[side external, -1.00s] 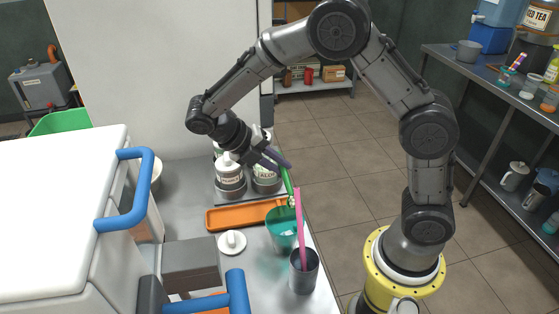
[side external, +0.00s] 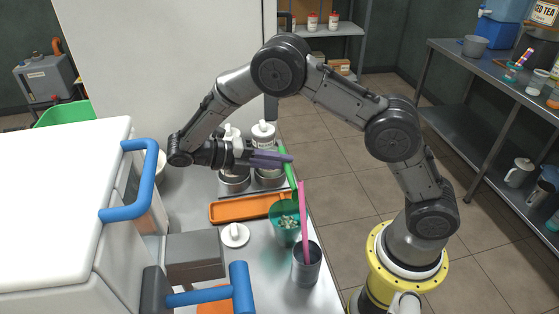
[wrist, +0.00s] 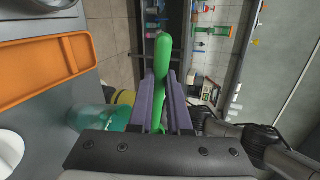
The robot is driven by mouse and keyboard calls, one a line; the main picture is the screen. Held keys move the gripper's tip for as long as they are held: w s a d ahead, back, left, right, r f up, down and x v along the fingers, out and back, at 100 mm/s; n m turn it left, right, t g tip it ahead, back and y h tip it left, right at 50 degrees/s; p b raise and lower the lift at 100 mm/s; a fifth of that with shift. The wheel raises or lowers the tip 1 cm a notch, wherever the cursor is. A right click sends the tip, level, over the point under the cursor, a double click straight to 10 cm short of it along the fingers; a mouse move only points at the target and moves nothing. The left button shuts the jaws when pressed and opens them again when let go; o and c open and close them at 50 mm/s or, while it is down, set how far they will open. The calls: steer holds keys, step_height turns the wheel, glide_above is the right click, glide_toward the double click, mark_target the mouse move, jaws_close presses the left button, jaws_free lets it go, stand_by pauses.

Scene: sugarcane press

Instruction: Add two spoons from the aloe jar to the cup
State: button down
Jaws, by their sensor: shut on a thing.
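My gripper (side external: 288,159) is shut on the green spoon (side external: 290,177), which also shows between the purple fingers in the wrist view (wrist: 162,55). The spoon points down at the right rear rim of the teal see-through cup (side external: 284,232); its lower end is hard to make out. Small pale pieces lie in the cup, which shows partly in the wrist view (wrist: 96,118). Lidded jars (side external: 263,138) stand in a rack behind my gripper, partly hidden by it. I cannot read which is the aloe jar. A loose white lid (side external: 235,236) lies on the counter.
A long orange tray (side external: 240,208) lies between the jars and the cup. A grey metal cup (side external: 306,266) holding a pink utensil (side external: 303,215) stands close in front of the teal cup. A white machine with blue handles (side external: 152,185) is at left.

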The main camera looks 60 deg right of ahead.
stand_by(0.3)
steer(key=r+t+y, duration=0.2)
steer(key=t, duration=0.1)
steer(key=shift+s+d+y, duration=0.2)
steer(key=shift+y, duration=0.1)
steer(key=shift+r, duration=0.1)
steer(key=shift+s+d+r+t+y, duration=0.1)
steer(key=shift+r+t+y, duration=0.4)
steer(key=shift+t+y, duration=0.25)
steer(key=shift+r+t+y, duration=0.4)
steer(key=shift+t+y, duration=0.15)
steer(key=shift+t, duration=0.3)
steer(key=shift+s+d+r+t+y, duration=0.1)
steer(key=shift+r+t+y, duration=0.25)
steer(key=shift+t+y, duration=0.2)
steer(key=shift+s+d+r+t+y, duration=0.1)
steer(key=shift+r+t+y, duration=0.25)
steer(key=shift+t+y, duration=0.15)
steer(key=shift+w+r+n+t+y, duration=0.1)
steer(key=shift+r+n+t+y, duration=0.15)
steer(key=shift+t+y, duration=0.2)
